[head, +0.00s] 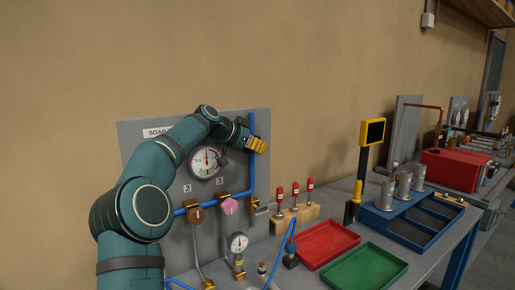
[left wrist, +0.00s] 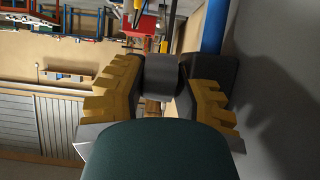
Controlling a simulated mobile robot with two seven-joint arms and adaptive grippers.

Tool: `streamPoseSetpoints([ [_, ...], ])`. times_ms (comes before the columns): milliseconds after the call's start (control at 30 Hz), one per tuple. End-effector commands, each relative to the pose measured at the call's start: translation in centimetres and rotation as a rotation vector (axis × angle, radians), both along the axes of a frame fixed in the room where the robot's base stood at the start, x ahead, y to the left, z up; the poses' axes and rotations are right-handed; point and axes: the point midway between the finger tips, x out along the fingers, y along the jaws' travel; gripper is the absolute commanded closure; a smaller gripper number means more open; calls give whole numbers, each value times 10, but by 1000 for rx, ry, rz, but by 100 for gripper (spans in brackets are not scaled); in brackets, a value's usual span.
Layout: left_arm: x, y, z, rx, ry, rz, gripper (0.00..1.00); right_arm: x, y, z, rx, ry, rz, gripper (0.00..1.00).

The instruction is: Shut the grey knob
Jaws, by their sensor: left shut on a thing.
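My left gripper (head: 257,144) is at the upper right of the grey panel (head: 142,148), beside the upright blue pipe. In the left wrist view, its yellow toothed fingers stand on either side of a dark grey knob-like piece (left wrist: 160,72), and the gripper is shut on it. In the head view the gripper and wrist hide this piece, so its turn position cannot be told. A pink knob (head: 228,206) and a brown round knob (head: 196,215) sit lower on the blue pipe (head: 252,180). My right gripper is not in view.
A large dial gauge (head: 206,162) is on the panel close to my left wrist. A smaller gauge (head: 238,242) stands below. Red-topped tools (head: 295,190) in a wooden block, a red tray (head: 325,243) and a green tray (head: 365,270) are to the right on the bench.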

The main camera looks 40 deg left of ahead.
Motion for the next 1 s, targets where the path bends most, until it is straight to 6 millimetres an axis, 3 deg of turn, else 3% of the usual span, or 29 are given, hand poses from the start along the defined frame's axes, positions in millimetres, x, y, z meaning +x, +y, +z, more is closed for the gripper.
streamPoseSetpoints([
  [100, 1, -1, -2, -3, 3, -3, 100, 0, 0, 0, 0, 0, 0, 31],
  [133, 1, -1, -2, -3, 3, -3, 64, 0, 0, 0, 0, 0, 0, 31],
  [200, 1, -1, -2, -3, 3, -3, 40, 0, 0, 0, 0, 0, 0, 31],
  [633, -6, 2, 4, 0, 0, 1, 38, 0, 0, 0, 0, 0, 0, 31],
  [1000, -64, 19, 37, 1, 1, 3, 38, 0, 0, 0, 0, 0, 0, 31],
])
